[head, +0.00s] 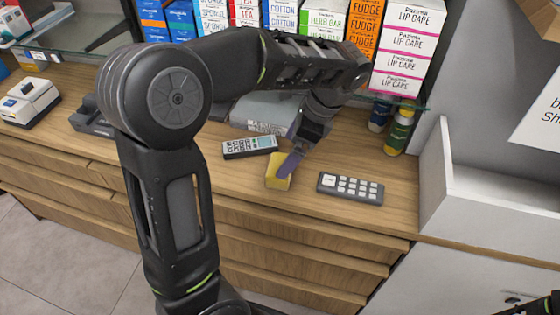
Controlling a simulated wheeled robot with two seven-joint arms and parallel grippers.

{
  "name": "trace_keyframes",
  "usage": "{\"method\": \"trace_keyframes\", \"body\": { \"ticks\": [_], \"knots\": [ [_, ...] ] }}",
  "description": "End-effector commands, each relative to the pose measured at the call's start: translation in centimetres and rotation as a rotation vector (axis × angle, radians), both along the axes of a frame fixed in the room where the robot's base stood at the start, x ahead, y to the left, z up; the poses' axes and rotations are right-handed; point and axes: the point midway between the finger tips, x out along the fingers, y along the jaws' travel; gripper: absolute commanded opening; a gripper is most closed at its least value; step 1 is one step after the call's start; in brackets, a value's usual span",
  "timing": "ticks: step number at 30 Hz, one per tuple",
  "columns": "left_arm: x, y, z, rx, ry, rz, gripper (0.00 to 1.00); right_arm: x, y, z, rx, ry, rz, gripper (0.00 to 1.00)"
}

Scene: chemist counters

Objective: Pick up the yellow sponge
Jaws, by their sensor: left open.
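The yellow sponge (274,181) is on the wooden counter (225,187), near its front edge, between a phone-like handset and a dark keypad. My left arm reaches over the counter from the left, and my left gripper (289,165) points down at the sponge. Its jaws are open, and a purple finger overlaps the sponge in the picture. Whether the finger touches the sponge is not clear. Part of the sponge is hidden behind the finger. My right gripper does not show.
A grey handset (249,147) lies left of the sponge and a dark keypad (350,188) lies right. Small bottles (399,132) stand at the back right. Boxes (408,45) line the shelf behind. A white partition (480,190) bounds the right side. The front left counter is clear.

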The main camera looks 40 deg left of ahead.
Motion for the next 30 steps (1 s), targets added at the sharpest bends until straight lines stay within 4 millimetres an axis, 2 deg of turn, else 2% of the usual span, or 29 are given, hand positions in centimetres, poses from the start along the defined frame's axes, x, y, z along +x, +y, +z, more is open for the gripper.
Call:
{"method": "trace_keyframes", "body": {
  "ticks": [8, 15, 25, 30],
  "knots": [
    [0.0, 0.1, -0.2, 0.000, 0.001, 0.000, 1.00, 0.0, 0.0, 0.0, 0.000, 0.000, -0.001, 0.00],
    [-0.4, 0.8, -2.1, 0.000, 0.002, 0.001, 1.00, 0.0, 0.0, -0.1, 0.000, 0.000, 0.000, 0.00],
    [-0.4, 0.9, -2.3, 0.001, 0.001, 0.000, 1.00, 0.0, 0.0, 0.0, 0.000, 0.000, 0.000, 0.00],
    [-0.7, 1.6, -3.8, 0.002, 0.004, 0.001, 1.00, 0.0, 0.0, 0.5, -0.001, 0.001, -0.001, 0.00]
  ]
}}
